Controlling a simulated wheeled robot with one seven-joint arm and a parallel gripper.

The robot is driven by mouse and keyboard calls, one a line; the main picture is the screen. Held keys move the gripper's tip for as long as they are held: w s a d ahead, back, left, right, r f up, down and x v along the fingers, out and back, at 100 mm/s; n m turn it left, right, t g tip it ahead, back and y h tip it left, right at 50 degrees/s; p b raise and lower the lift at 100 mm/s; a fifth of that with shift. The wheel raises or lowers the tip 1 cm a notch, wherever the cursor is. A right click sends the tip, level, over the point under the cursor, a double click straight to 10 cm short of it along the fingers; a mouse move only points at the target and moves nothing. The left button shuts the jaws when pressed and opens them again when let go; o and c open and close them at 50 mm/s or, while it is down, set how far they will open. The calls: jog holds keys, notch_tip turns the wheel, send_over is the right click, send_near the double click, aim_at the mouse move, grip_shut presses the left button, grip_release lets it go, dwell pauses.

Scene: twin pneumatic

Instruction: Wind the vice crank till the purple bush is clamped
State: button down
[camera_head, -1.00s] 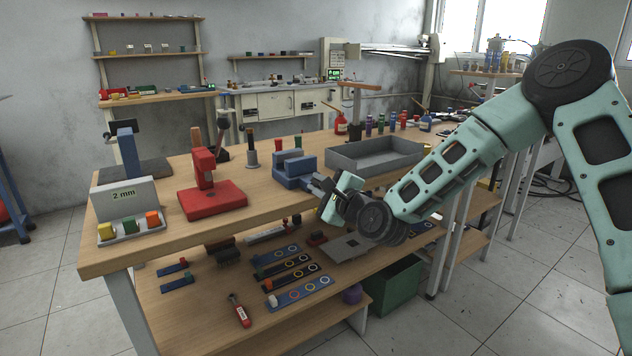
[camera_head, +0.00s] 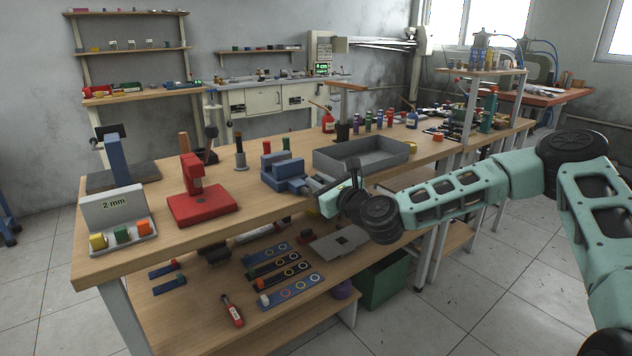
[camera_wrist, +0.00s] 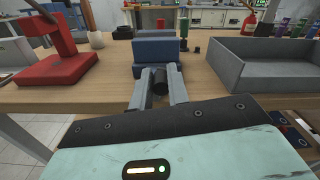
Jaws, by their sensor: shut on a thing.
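The blue vice (camera_head: 284,172) stands on the wooden bench near its front edge, and it also shows in the wrist view (camera_wrist: 156,54). My gripper (camera_head: 318,186) is at the vice's front side. In the wrist view my two fingers (camera_wrist: 160,88) are closed around a dark round part, the crank (camera_wrist: 160,80), in front of the vice. The rest of the crank is hidden by the fingers. I cannot make out the purple bush in the jaws; small red and green pieces show at the top behind the vice in the head view.
A grey open tray (camera_head: 360,155) stands just right of the vice, and a red press (camera_head: 200,200) stands to its left. Several coloured bottles are behind the tray. The lower shelf holds strips with rings, and a green bin (camera_head: 385,283) is below.

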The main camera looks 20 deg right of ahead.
jog(key=shift+w+d+f+m, duration=0.1)
jog(key=shift+d+f+m, duration=0.15)
jog(key=shift+d+m, duration=0.2)
jog(key=c, duration=1.4)
grip_release()
jog(key=shift+a, duration=0.15)
jog(key=shift+r, duration=0.1)
jog(key=shift+s, duration=0.25)
jog(key=shift+p+v, duration=5.6)
jog(key=shift+v, duration=2.95)
